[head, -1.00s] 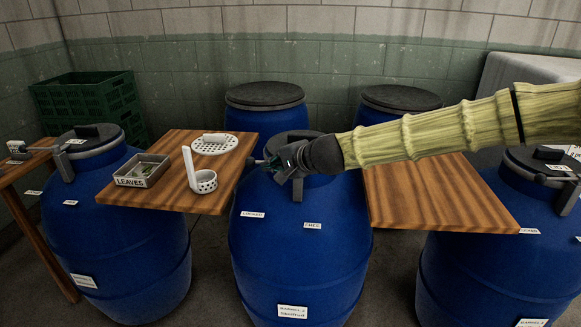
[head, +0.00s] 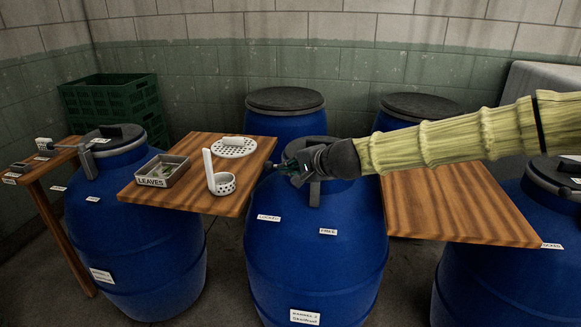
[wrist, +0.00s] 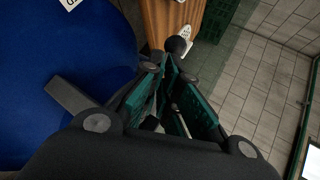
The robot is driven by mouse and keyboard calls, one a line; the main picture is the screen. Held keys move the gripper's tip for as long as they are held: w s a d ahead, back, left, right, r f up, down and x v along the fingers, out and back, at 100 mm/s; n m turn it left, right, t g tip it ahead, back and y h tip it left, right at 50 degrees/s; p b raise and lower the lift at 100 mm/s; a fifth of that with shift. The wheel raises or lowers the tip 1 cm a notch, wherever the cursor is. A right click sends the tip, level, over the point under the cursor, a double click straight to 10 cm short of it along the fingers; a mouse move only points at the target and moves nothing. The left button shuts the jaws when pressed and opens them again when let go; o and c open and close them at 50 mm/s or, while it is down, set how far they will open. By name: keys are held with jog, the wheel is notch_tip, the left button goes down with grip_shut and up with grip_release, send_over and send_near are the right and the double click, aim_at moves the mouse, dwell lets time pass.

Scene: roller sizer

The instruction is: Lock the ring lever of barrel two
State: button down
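Barrel two (head: 315,265) is the blue middle barrel with a dark lid. Its LOCKED label (head: 268,217) is left of its FREE label (head: 328,231). A grey bar (head: 314,192) hangs down at the lid's front edge; it also shows in the wrist view (wrist: 72,97). My gripper (head: 287,167) is at the lid's front left. A small grey end (head: 268,166) sticks out left beyond it, probably the ring lever. In the wrist view my teal finger pads (wrist: 172,75) come close together at a dark round knob (wrist: 177,45). Whether they grip it is hidden.
Wooden boards flank the barrel on the left (head: 150,192) and right (head: 450,205). The left one holds a LEAVES tray (head: 150,182), a white perforated cup (head: 222,184) and a white perforated disc (head: 233,147). Barrels stand on both sides and behind.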

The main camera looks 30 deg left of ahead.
jog(key=s+d+r, duration=0.4)
jog(key=s+r, duration=0.2)
jog(key=s, duration=0.5)
jog(key=shift+s+d+r+p, duration=0.15)
jog(key=shift+s+r+p, duration=0.15)
jog(key=shift+r, duration=0.1)
jog(key=shift+f, duration=0.1)
jog(key=s+d+f+g+h+p, duration=0.1)
jog(key=s+d+f+h+p, duration=0.1)
jog(key=d+f, duration=0.7)
jog(key=s+d+f+n+h+p, duration=0.1)
jog(key=s+d+f+h+p, duration=0.3)
jog(key=f, duration=0.9)
jog(key=s+d+f+g+b, duration=0.1)
jog(key=d+f, duration=0.7)
jog(key=f, duration=0.3)
jog(key=s+d+f+n+g+h+p, duration=0.1)
jog(key=s+d+f, duration=0.3)
jog(key=s+d, duration=0.4)
jog(key=s+d+f+n+g+h+p, duration=0.1)
jog(key=s+d+f+h+p, duration=0.1)
jog(key=s+d, duration=0.6)
jog(key=s+d+f+n+g+h+p, duration=0.1)
jog(key=s+d+f, duration=0.5)
jog(key=d, duration=0.8)
jog(key=s+h+p, duration=0.1)
jog(key=s, duration=0.2)
jog(key=shift+d+n+p, duration=0.3)
jog(key=shift+p, duration=0.1)
